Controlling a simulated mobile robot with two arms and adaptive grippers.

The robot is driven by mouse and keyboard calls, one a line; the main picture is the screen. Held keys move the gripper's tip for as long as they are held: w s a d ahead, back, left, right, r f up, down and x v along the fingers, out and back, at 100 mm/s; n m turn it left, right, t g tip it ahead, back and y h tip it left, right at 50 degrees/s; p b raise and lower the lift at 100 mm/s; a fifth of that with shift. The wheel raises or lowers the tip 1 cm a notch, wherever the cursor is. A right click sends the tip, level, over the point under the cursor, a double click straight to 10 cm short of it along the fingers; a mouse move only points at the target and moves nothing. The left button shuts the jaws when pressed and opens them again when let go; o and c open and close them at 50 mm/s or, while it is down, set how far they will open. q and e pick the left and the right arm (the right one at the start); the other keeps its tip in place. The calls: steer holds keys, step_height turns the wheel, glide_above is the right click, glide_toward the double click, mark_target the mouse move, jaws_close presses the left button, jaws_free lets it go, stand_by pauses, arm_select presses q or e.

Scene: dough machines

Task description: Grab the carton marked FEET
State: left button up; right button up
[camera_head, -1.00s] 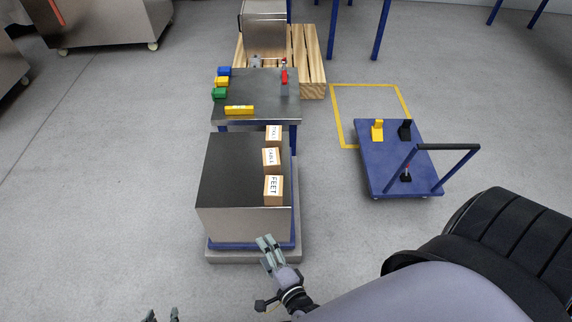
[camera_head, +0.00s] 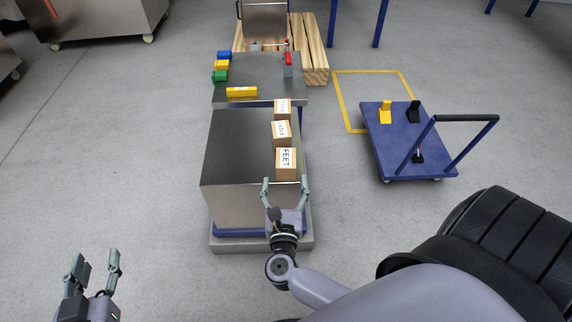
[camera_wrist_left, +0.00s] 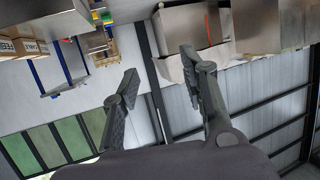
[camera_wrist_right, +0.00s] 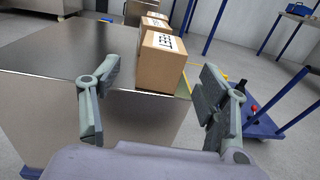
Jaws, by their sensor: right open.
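The carton marked FEET (camera_head: 286,163) is a small brown box with a white label. It stands at the near right corner of a steel-sided cabinet with a dark top (camera_head: 240,150). My right gripper (camera_head: 286,183) is open, with its fingers just in front of the carton and not around it. In the right wrist view the carton (camera_wrist_right: 161,64) sits beyond and between the two open fingers. My left gripper (camera_head: 97,262) is open and empty, low at the left over the floor, far from the cabinet. The FEET carton also shows at the edge of the left wrist view (camera_wrist_left: 6,47).
Two more labelled cartons (camera_head: 282,132) (camera_head: 283,107) stand in line behind the FEET carton. A table (camera_head: 262,73) behind holds blue, yellow and green blocks (camera_head: 222,66) and a yellow bar (camera_head: 242,92). A blue trolley (camera_head: 405,150) stands right. Floor at left is clear.

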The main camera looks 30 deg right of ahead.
mark_target(284, 172)
steer(key=x, duration=0.3)
steer(key=shift+w, duration=0.1)
steer(key=x, duration=0.4)
steer(key=shift+w+d+r+b, duration=0.25)
steer(key=shift+d+r+b, duration=0.1)
steer(key=shift+d+r, duration=0.05)
steer(key=shift+w+d, duration=0.1)
steer(key=shift+w, duration=0.1)
arm_select(q)
steer(key=r, duration=0.1)
steer(key=r+t, duration=0.1)
steer(key=w+r+t, duration=0.1)
steer(key=shift+d+r+h, duration=0.15)
steer(key=shift+d+h, duration=0.25)
arm_select(e)
steer(key=shift+c, duration=0.4)
steer(key=c, duration=1.3)
